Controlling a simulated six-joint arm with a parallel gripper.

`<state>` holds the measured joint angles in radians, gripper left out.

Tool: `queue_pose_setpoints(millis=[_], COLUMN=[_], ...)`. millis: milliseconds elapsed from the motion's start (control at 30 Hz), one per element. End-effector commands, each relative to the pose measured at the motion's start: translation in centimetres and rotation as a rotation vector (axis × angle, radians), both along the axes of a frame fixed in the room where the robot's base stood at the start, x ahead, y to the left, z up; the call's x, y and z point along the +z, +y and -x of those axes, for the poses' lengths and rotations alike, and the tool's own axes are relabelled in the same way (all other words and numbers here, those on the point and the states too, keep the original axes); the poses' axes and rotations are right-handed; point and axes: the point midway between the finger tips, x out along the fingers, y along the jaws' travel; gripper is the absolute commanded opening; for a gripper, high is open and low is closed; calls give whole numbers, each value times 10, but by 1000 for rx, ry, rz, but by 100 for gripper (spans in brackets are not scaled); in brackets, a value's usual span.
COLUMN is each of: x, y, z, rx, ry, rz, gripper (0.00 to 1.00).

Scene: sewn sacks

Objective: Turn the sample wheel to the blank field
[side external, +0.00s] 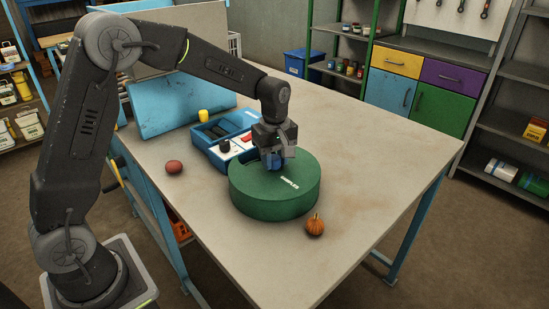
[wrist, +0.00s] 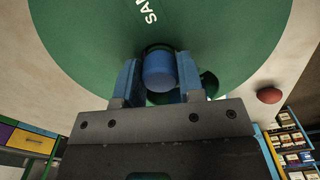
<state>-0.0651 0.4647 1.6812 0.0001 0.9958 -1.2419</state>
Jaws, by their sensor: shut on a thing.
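The sample wheel (side external: 274,192) is a thick green disc lying flat on the table, with white lettering on its top that starts "SA" in the wrist view. The wheel (wrist: 215,35) fills the upper part of the wrist view. My gripper (side external: 274,160) is above the wheel, pointing down. Its two blue fingers are shut on a blue cylindrical knob (wrist: 159,72) that stands on the wheel's top. A dark round opening (wrist: 209,84) shows in the wheel just right of the knob in the wrist view. I cannot tell which field is selected.
A blue device (side external: 222,140) with a red part and a black knob stands behind the wheel. A red-brown ball (side external: 174,167) lies to the left, an orange pumpkin-like object (side external: 315,224) at front right. The table's right side is clear.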

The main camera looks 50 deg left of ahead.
Motion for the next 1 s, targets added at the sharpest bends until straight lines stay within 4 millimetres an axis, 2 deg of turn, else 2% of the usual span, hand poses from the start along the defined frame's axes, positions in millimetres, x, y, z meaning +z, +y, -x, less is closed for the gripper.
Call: queue_pose_setpoints(millis=[300, 833, 867, 1000], x=[0, 0, 0, 0], y=[-1, -1, -1, 0], z=[0, 0, 0, 0], rx=[60, 69, 69, 69], ry=[1, 0, 0, -1], rz=[2, 2, 2, 1], gripper=[0, 0, 38, 52])
